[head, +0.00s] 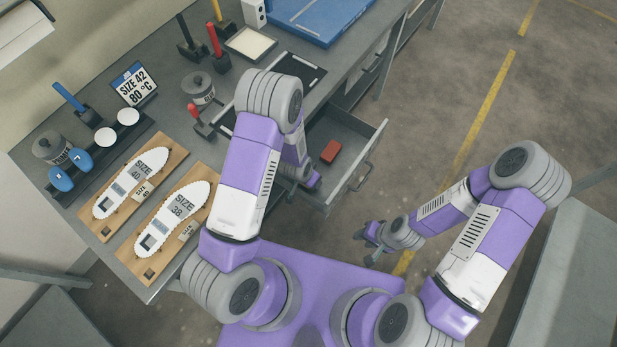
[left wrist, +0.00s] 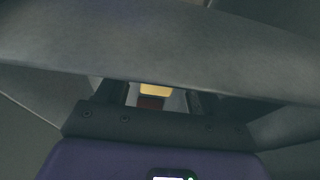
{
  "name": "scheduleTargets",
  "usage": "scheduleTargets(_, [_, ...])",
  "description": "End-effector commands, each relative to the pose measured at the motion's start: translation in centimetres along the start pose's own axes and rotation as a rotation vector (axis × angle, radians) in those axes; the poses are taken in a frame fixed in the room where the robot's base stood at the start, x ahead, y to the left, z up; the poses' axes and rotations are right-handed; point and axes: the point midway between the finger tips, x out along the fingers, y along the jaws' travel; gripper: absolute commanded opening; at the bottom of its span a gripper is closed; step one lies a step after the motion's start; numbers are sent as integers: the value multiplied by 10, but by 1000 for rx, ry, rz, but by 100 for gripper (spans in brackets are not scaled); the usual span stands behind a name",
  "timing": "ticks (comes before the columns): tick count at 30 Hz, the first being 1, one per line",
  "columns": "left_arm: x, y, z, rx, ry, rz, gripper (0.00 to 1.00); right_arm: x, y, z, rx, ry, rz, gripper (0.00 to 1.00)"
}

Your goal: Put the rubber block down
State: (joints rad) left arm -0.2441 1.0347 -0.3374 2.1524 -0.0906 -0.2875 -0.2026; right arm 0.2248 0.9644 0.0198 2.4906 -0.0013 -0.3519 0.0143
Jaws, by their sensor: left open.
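A red block (head: 331,151), which looks like the rubber block, lies in the open drawer (head: 350,188) under the bench. My left gripper (head: 314,181) is at the near part of the drawer, to the lower left of the block and apart from it; my left arm hides much of it. In the left wrist view the left gripper (left wrist: 150,98) is open, with a small yellow patch (left wrist: 155,90) and a dark red patch (left wrist: 150,103) seen through the gap; I cannot tell what they belong to. My right gripper (head: 371,246) hangs open and empty outside the drawer, over the floor.
The bench top (head: 215,140) holds two insole boards, one marked size 40 (head: 130,190) and one size 38 (head: 175,220). A sign (head: 134,85), grey pots, red-handled tools and a blue tray (head: 320,15) stand farther back. The floor right of the drawer is clear.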

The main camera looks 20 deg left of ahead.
Motion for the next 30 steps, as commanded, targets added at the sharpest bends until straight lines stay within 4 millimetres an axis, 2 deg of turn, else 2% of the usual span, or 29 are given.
scheduleTargets(5, [-4, 0, -1, 0, 0, 0, 67, -4, -1, 0, 0, 0, 0, 38])
scheduleTargets(8, [-16, 0, -3, 0, 3, 0, 67, -7, -2, 0, 0, 0, 0, 38])
scheduleTargets(15, [-69, 0, -3, 0, 4, 0, 67, -18, -7, 1, 0, 0, 0, 38])
scheduleTargets(21, [-106, 0, -2, 0, 3, -1, 67, -25, -9, 1, 0, 0, 0, 38])
scheduleTargets(25, [-119, 0, -2, 0, 2, -1, 67, -27, -10, 1, 0, 0, 0, 38])
scheduleTargets(30, [-124, 0, -1, -1, 0, 0, 67, -28, -10, 1, 0, 0, 0, 38])
